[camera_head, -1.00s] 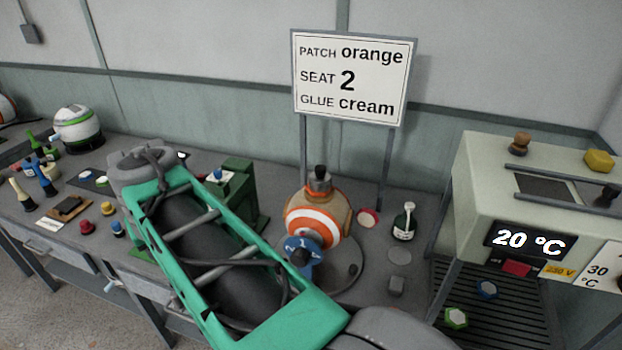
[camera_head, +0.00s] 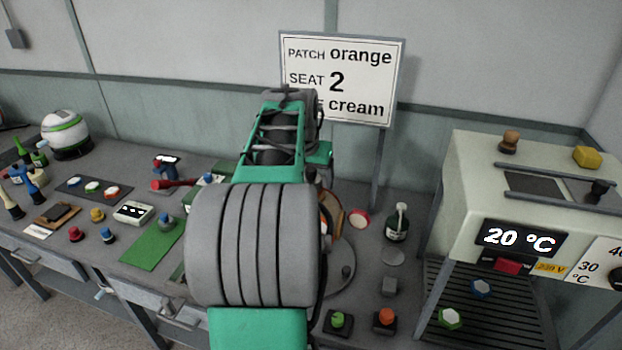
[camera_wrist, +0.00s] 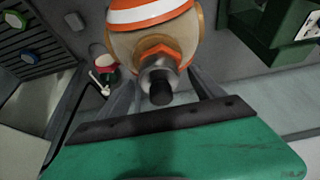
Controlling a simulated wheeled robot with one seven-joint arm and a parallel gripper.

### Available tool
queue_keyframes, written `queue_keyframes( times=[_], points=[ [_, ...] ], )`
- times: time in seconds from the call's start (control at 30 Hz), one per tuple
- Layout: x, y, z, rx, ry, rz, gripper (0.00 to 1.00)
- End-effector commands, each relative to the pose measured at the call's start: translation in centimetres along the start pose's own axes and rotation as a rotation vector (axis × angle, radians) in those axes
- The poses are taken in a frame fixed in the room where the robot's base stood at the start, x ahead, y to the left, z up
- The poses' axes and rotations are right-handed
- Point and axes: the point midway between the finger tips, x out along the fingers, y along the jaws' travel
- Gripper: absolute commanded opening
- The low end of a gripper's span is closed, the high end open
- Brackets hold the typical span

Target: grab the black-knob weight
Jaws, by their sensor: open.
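The black-knob weight (camera_wrist: 157,80), a grey metal cylinder with a black knob, sits on an orange ring on top of the orange, white and tan ball (camera_wrist: 160,32) in the wrist view. My gripper (camera_wrist: 164,86) is open there, with one grey finger on each side of the weight. I cannot tell whether a finger touches it. In the head view my arm hides the gripper and most of the weight, and the ball (camera_head: 331,215) shows only in part at the arm's right edge.
A sign (camera_head: 341,78) stands behind my arm. A dark bottle (camera_head: 397,223) stands right of the ball, and the oven (camera_head: 480,195) stands farther right with small knobbed pieces on top. Green (camera_head: 338,322) and orange (camera_head: 386,318) buttons are at the bench front.

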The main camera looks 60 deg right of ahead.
Motion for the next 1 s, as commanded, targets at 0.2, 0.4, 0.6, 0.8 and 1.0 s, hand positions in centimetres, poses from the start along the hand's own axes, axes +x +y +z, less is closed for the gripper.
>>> queue_keyframes(
  times=[0.2, 0.4, 0.6, 0.8, 1.0],
  points=[
    [0.04, -0.02, -0.01, -0.001, 0.002, -0.001, 0.75],
    [0.02, -0.03, -0.01, -0.001, 0.002, -0.001, 0.58],
    [0.00, -0.03, -0.01, -0.001, 0.002, -0.001, 0.42],
    [-0.01, -0.03, -0.01, -0.001, 0.002, -0.001, 0.26],
    [-0.01, -0.03, -0.02, -0.001, 0.002, -0.001, 0.09]
  ],
)
